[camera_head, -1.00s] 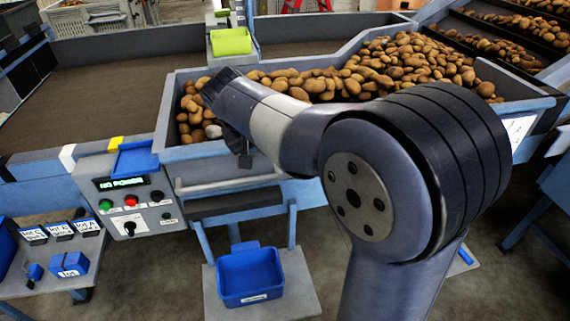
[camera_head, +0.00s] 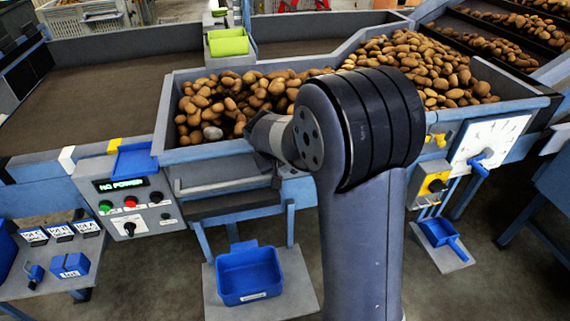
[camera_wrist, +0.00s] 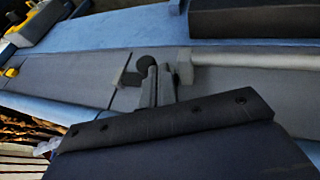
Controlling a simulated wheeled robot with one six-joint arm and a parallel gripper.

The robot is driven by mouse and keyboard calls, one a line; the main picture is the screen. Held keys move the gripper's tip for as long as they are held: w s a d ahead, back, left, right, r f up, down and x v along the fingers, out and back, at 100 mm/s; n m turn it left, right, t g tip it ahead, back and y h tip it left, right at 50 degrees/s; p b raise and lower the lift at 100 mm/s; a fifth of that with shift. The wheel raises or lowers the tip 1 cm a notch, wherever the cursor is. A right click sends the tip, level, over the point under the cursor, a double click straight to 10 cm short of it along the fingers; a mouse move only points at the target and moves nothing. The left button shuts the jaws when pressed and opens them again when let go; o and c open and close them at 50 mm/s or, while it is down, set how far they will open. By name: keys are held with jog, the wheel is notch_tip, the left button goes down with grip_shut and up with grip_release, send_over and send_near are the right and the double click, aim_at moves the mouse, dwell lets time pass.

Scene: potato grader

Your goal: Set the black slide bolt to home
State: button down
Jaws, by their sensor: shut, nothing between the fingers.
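A small black round knob (camera_wrist: 146,63), which looks like the slide bolt's, shows in the wrist view in front of a grey strip along a blue beam. My gripper (camera_wrist: 160,87) is shut, with its narrow fingers close together just below and beside the knob. The fingers look empty; I cannot tell whether they touch the knob. Small grey blocks stand on either side of it. The bolt's position along its travel is unclear. In the head view my arm hides the bolt, and my gripper (camera_head: 277,176) shows only as a dark sliver by the hopper front.
The hopper (camera_head: 165,130) is full of potatoes. A control box (camera_head: 125,205) reading NO POWER is at left. A blue bin (camera_head: 248,275) stands below on a grey shelf. A white dial panel (camera_head: 492,138) and yellow switch box (camera_head: 434,184) are at right.

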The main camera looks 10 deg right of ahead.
jog(key=shift+d, duration=2.25)
